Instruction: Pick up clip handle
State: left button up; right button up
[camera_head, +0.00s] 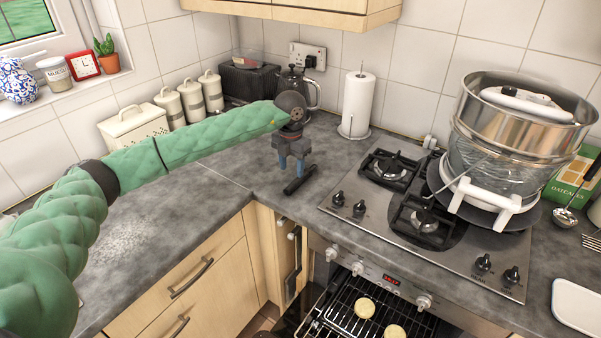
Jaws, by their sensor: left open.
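A short black bar that looks like the clip handle (299,181) lies on the grey worktop near its front corner, left of the hob. My left gripper (291,166), dark grey with blue fingers, points down just above and behind the bar. Its fingers are apart, with nothing seen between them. I cannot tell whether the fingertips touch the bar. My right gripper is not in view.
A gas hob (400,205) is to the right, carrying a large steel pot (515,125). The oven below is open, with a rack (345,315) showing.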

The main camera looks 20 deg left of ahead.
aim_at(291, 185)
pick_arm(q)
jog(key=shift+w+f, duration=0.1)
jog(key=shift+f, duration=0.5)
jog(key=shift+s+f, duration=0.45)
jog(key=f, duration=0.4)
jog(key=shift+w+a+f+b, duration=0.2)
jog(key=shift+w+a+b, duration=0.05)
jog(key=shift+b, duration=0.1)
jog(key=shift+f, duration=0.35)
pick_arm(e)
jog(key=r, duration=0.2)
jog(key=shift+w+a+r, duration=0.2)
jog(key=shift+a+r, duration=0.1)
pick_arm(q)
jog(key=c, duration=0.8)
grip_shut()
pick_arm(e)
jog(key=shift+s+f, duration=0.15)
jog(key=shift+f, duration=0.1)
